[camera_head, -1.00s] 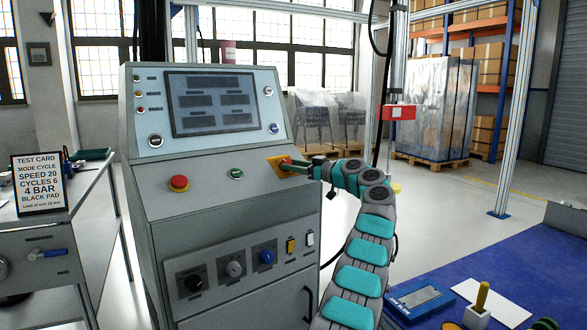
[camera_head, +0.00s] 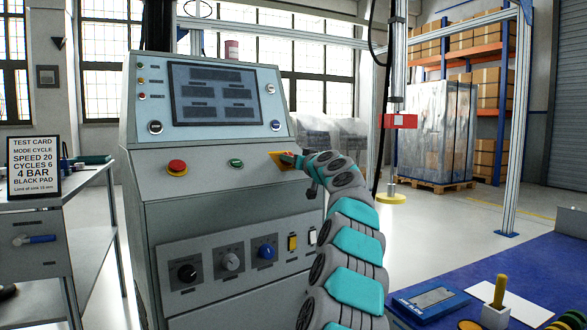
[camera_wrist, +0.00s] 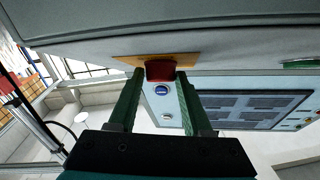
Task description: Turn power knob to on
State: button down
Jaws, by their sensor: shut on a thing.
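The power knob is a red knob (camera_wrist: 160,70) on a yellow plate (camera_head: 279,163), at the right of the console's sloping front. In the wrist view my gripper (camera_wrist: 160,77) has its two green fingers on either side of the red knob and is shut on it. In the head view my wrist hides most of the fingers and the knob. I cannot read the knob's on or off marking.
The grey console (camera_head: 215,195) has a red mushroom button (camera_head: 177,167), a green button (camera_head: 236,163), and lower dials with a blue one (camera_head: 266,252). A test card (camera_head: 34,165) stands on the left bench. A blue-topped table (camera_head: 450,268) is at right.

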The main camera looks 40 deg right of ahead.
jog(key=shift+a+r+m+g+h+p, duration=0.3)
jog(key=shift+m+h+p, duration=0.3)
jog(key=shift+m+h, duration=0.2)
jog(key=m+h+p, duration=0.1)
jog(key=p, duration=0.1)
jog(key=m+g+h+p, duration=0.1)
jog(key=p, duration=0.2)
jog(key=shift+w+a+r+m, duration=0.1)
jog(key=shift+a+r+m, duration=0.05)
jog(key=shift+r+m, duration=0.2)
jog(key=m+g+h+p, duration=0.1)
jog(key=m+p, duration=0.1)
jog(key=p, duration=0.4)
jog(key=shift+w+f+g+h, duration=0.1)
jog(key=shift+g+h, duration=0.2)
jog(key=shift+h, duration=0.1)
jog(key=shift+a+m+h+p, duration=0.1)
jog(key=shift+m+h+p, duration=0.2)
jog(key=shift+p, duration=0.25)
jog(key=shift+f+m+g+p, duration=0.3)
jog(key=shift+m+g+p, duration=0.1)
jog(key=shift+p, duration=0.7)
jog(key=shift+c, duration=1.7)
grip_release()
jog(key=shift+f, duration=0.1)
